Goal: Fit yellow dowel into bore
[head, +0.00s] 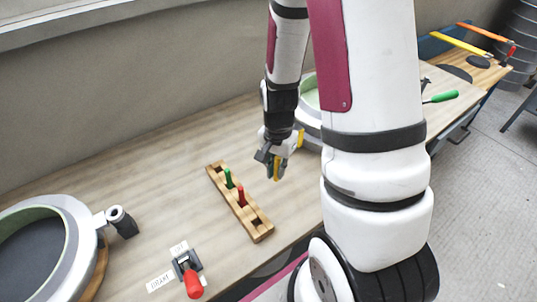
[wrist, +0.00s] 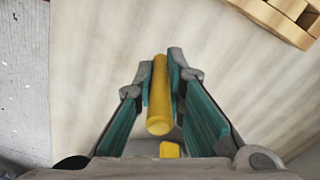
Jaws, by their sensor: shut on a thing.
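My gripper (head: 272,160) is shut on the yellow dowel (wrist: 158,97), which lies between the two fingers in the wrist view. In the head view the yellow dowel (head: 278,168) hangs roughly upright, above the bench to the right of the wooden rack. The wooden rack (head: 256,232) lies on the bench with a green peg (head: 228,177) and a red peg (head: 241,195) standing in it. Its other slots look empty. A corner of the rack (wrist: 273,18) shows at the upper right of the wrist view. I cannot tell which opening is the bore.
A round mould (head: 40,235) with a small grey tube fitting (head: 116,215) stands at the left. A red-handled lever (head: 193,284) stands at the front edge. Another round mould (head: 309,112) is partly hidden behind my arm. The wooden bench (head: 160,165) is clear behind the rack.

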